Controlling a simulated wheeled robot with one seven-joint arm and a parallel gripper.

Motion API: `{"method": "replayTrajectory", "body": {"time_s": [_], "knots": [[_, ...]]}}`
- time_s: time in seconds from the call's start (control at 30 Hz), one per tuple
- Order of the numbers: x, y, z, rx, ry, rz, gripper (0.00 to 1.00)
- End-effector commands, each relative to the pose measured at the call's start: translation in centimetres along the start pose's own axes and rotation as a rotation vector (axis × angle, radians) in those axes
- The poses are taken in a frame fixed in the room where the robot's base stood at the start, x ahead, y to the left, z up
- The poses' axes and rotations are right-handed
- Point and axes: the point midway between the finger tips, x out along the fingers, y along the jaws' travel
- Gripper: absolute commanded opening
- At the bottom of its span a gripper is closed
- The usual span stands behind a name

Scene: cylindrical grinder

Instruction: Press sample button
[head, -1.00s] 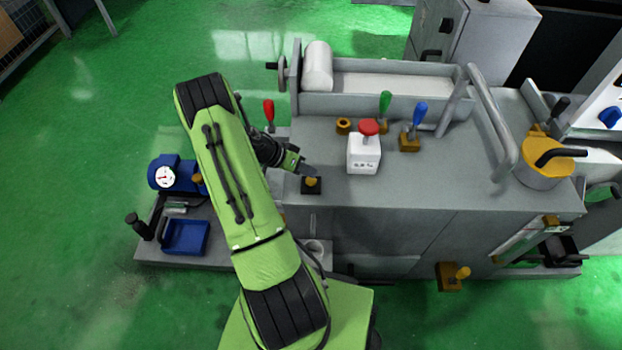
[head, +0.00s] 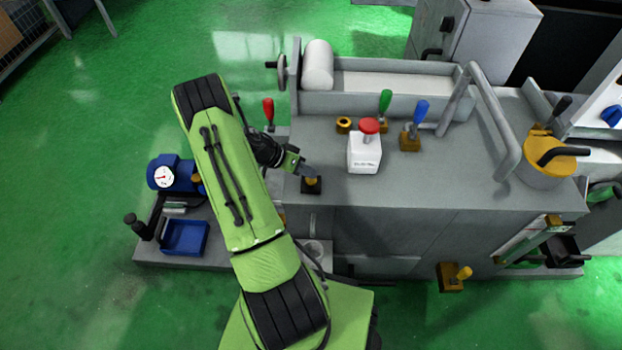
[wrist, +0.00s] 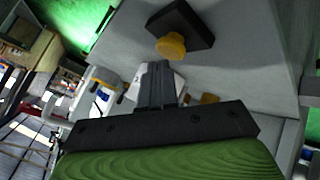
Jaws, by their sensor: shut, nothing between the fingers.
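A yellow button (head: 312,182) on a black square base sits on the grey machine top near its left front edge. It also shows in the wrist view as a yellow knob (wrist: 171,45) on a black plate. My gripper (head: 312,172) is shut and empty, with its fingertips right at the button and partly hiding it in the head view. In the wrist view the fingertips (wrist: 157,67) are just short of the knob in the picture; I cannot tell whether they touch it. No label marks it as the sample button.
A white box (head: 364,156) with a red mushroom button (head: 369,126) stands to the right. Behind are a brass ring (head: 344,125), a green lever (head: 385,103) and a blue lever (head: 419,113). A red lever (head: 268,110) is behind my gripper. The front machine top is clear.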

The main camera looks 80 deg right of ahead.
Motion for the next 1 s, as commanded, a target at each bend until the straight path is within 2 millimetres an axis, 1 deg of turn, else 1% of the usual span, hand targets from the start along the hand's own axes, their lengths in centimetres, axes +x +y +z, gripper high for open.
{"method": "replayTrajectory", "body": {"time_s": [1.0], "knots": [[0.74, -0.55, 0.57, -0.001, -0.001, 0.0, 0.0]]}}
